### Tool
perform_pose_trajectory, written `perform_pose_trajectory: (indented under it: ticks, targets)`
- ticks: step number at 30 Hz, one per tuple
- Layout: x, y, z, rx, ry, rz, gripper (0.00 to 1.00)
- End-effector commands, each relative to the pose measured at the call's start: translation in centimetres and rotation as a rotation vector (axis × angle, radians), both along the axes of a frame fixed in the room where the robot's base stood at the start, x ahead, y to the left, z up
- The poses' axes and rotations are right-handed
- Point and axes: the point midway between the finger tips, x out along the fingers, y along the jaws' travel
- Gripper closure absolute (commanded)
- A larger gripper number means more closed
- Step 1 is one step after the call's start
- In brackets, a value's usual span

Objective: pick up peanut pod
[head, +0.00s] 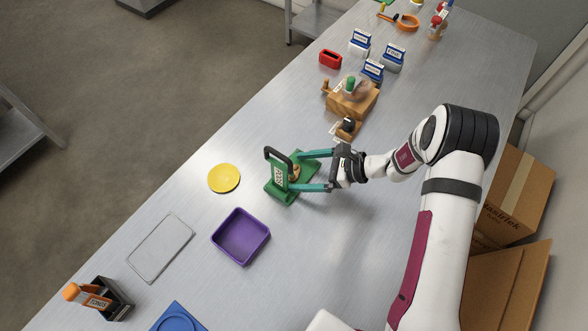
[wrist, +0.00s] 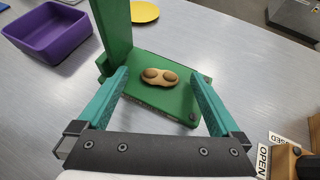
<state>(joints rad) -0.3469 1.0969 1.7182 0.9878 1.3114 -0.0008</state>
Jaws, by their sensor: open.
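The tan peanut pod (wrist: 158,76) lies on the flat base of a green stand (wrist: 172,104) in the wrist view.
A yellow disc (head: 224,178), a purple tray (head: 241,238) and a grey outlined mat (head: 160,248) lie nearby. A wooden block with items (head: 353,100) stands behind to the right. The table is bare right of the purple tray.

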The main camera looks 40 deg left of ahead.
Motion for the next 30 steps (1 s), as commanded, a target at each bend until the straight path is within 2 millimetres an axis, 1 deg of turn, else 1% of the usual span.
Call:
perform_pose_trajectory:
  ticks: [2,3,5,9,11,12,14,15,17,18,23,24,30]
  targets:
    - [0.02,-0.02,0.03,0.0,0.0,0.0,0.0]
    - [0.03,-0.03,0.03,0.0,0.0,0.0,0.02]
    - [0.03,-0.04,0.04,0.0,-0.001,0.0,0.13]
    - [0.04,-0.05,0.06,0.0,-0.001,0.0,0.38]
    - [0.05,-0.06,0.06,0.0,-0.001,0.0,0.49]
    - [0.05,-0.06,0.06,0.0,-0.001,0.0,0.56]
    - [0.05,-0.06,0.06,0.0,-0.001,0.0,0.67]
    - [0.05,-0.06,0.06,0.0,-0.001,0.0,0.74]
    - [0.05,-0.06,0.06,0.0,-0.001,0.0,0.85]
    - [0.05,-0.06,0.07,0.0,-0.001,0.0,0.86]
    - [0.05,-0.06,0.07,0.0,-0.001,0.0,0.88]
    - [0.05,-0.06,0.07,0.0,-0.001,0.0,0.96]
    - [0.05,-0.06,0.18,0.0,-0.001,0.0,0.98]
